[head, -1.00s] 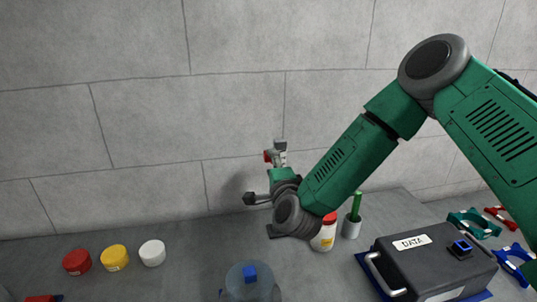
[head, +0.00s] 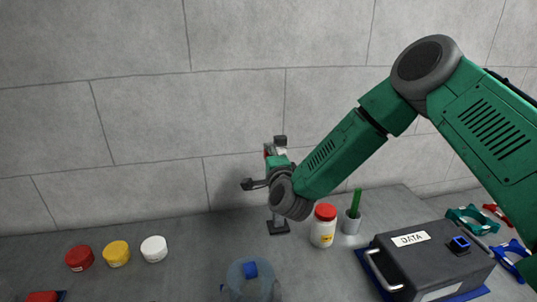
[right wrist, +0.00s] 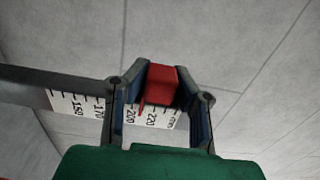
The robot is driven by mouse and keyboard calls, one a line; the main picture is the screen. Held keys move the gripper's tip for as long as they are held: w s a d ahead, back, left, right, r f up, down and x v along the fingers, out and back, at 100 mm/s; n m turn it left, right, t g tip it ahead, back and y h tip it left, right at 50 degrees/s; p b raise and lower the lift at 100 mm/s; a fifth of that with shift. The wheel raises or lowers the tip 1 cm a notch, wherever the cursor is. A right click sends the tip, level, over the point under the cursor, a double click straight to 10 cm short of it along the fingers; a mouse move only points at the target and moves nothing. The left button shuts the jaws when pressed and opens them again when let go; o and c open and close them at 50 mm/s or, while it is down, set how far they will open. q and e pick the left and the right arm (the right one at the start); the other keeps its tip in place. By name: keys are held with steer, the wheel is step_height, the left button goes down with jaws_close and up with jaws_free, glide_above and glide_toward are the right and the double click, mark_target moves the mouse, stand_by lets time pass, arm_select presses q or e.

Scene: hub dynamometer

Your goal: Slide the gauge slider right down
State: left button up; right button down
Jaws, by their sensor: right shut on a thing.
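The height gauge stands at the back of the bench near the wall. Its dark foot (head: 278,228) shows below my wrist in the head view, and my arm hides most of its column. The red slider (right wrist: 162,85) sits on the gauge's scale (right wrist: 152,112), with its pointer between the 200 and 220 marks in the right wrist view. My right gripper (right wrist: 160,92) is shut on the slider, one finger on each side. In the head view the right gripper (head: 276,152) is high on the gauge, and only a bit of red shows there. My left gripper is not in view.
A white jar with a red lid (head: 323,228) and a cup with a green rod (head: 351,222) stand right of the gauge. A black DATA case (head: 430,262) is at front right. A translucent blue-capped container (head: 250,275) is in front.

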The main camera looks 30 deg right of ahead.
step_height(320, 180, down, 8)
steer(key=b, duration=0.6)
steer(key=shift+b, duration=0.35)
steer(key=shift+s+f, duration=0.15)
steer(key=shift+f, duration=0.05)
steer(key=c, duration=1.3)
jaws_free()
steer(key=shift+r, duration=0.15)
steer(key=v, duration=1.1)
steer(key=shift+s+a, duration=0.1)
steer(key=shift+s, duration=0.25)
